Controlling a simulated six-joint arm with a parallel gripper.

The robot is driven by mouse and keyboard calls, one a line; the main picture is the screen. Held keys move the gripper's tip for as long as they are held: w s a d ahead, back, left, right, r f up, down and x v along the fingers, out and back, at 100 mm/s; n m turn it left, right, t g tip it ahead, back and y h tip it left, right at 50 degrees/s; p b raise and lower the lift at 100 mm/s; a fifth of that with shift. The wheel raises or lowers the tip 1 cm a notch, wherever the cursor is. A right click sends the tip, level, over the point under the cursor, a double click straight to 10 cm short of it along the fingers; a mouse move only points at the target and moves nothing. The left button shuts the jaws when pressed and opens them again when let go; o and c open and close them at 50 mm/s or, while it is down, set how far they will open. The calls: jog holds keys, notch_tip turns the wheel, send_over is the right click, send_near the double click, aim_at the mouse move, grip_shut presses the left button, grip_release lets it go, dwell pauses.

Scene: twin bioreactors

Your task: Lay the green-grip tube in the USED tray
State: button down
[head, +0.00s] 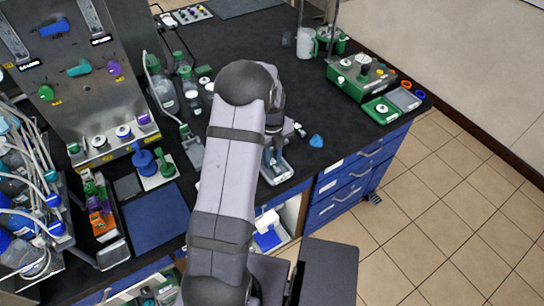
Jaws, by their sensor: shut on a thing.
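My arm reaches over the dark bench, and its end bends down behind the forearm. My gripper (272,146) is only partly in view, low over the bench's front edge by a small pale grey-blue fixture (279,167). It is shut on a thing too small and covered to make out. I cannot pick out a green-grip tube for certain. At the left, a narrow tray (110,249) holds several pieces with green, orange and purple parts. No USED label is readable, so I cannot tell which tray is the USED one.
A steel panel with coloured knobs (78,68) and tubed bottles (25,255) crowd the left. A blue mat (152,217) lies bare beside the narrow tray. A blue piece (316,141) lies right of my gripper. A green device (358,78) stands at the right; bench between is clear.

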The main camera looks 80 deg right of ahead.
aim_at(272, 162)
jog(key=shift+f, duration=0.15)
jog(key=c, duration=1.9)
grip_release()
jog(key=shift+o, duration=0.2)
notch_tip(272, 162, up, 12)
jog(key=b, duration=0.3)
jog(key=shift+b, duration=0.4)
